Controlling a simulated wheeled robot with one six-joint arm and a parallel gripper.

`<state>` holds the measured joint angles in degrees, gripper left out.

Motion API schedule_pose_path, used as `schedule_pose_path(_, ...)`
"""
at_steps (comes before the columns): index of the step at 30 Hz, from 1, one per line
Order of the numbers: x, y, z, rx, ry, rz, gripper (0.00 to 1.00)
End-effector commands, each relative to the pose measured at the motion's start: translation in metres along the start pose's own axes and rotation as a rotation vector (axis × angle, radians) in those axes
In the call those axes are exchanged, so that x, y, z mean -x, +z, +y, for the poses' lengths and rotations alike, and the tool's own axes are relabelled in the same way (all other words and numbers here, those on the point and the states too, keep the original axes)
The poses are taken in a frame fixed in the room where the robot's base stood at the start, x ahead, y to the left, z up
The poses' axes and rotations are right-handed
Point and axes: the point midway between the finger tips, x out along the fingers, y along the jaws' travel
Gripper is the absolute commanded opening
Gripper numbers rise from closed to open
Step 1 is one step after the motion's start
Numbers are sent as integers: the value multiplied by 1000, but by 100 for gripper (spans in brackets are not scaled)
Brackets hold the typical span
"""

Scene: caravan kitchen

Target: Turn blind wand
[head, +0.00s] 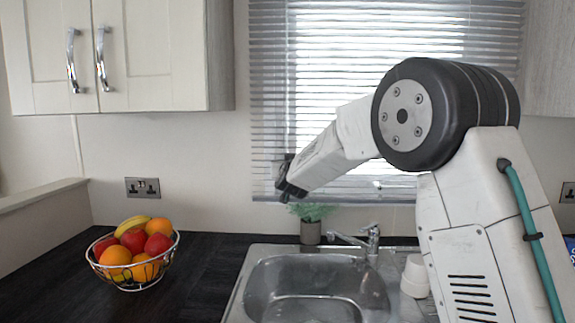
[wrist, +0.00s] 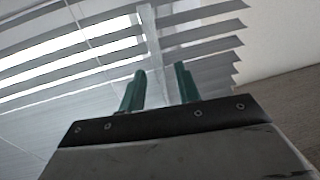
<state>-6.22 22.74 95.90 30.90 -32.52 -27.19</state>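The grey slatted blind (head: 275,100) hangs over the window behind the sink. My gripper (head: 289,189) is in front of the blind's lower left part in the head view. In the wrist view my gripper (wrist: 160,72) has its two green fingers apart, with a visible gap between them. A pale upright strip (wrist: 151,40) runs down the slats and lines up with this gap; I cannot tell whether it is the wand or part of the blind, nor how deep it lies between the fingers. No wand stands out clearly in the head view.
A potted plant (head: 310,232) stands right below my gripper, behind the steel sink (head: 250,285). A wire fruit bowl (head: 133,284) is on the dark worktop at left. Wall cupboards (head: 150,55) hang above.

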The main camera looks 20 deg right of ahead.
Motion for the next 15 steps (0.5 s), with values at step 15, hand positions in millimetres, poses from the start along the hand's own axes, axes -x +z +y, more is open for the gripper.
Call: schedule_pose_path(15, -3, 0, 0, 0, 0, -1, 0)
